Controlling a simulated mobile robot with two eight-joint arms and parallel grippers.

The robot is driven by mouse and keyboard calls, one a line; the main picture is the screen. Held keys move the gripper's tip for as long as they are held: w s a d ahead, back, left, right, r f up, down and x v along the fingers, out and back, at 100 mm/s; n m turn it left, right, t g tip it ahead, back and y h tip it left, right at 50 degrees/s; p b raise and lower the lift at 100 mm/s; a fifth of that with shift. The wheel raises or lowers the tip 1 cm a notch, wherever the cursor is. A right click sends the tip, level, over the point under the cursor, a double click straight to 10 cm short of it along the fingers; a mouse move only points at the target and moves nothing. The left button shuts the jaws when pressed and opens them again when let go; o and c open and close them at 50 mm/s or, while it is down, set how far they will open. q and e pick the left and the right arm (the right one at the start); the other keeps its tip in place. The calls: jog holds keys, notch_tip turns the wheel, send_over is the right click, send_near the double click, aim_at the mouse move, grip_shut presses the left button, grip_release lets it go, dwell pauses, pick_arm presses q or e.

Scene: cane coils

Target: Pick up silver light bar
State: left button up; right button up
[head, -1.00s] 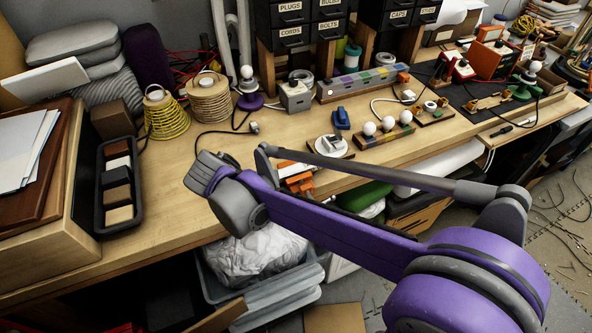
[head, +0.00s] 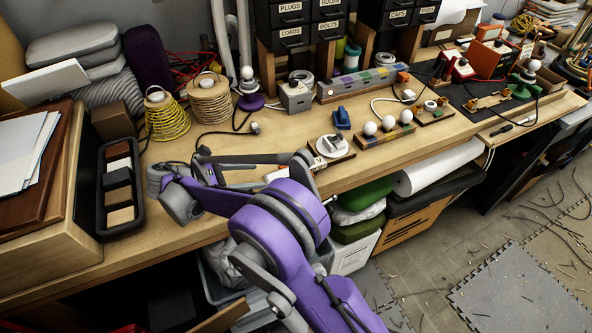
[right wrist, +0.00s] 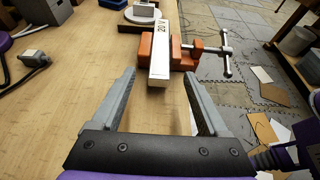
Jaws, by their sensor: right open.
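A long silver-white bar with a "20 V" label (right wrist: 161,55) points toward me in the right wrist view. It lies at an orange clamp (right wrist: 188,51) with a metal screw handle at the bench edge. In the head view a short pale piece of the bar (head: 277,174) shows behind my arm; the rest is hidden. My right gripper (right wrist: 161,75) is open and empty. Its two grey fingers stand either side of the bar's near end, with gaps on both sides. I cannot tell whether the fingertips reach past that end. My left gripper is not in view.
A grey bar with coloured squares (head: 362,83) lies at the back of the bench. A round white fixture (head: 332,147) and a board with white bulbs (head: 385,130) are right of my arm. A black tray (head: 121,186) stands left. Bare wood lies left of the clamp.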

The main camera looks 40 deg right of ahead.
aim_at(274, 176)
jog(key=x, duration=0.6)
jog(key=shift+d+f+p, duration=0.15)
jog(key=shift+f+p, duration=0.25)
grip_shut()
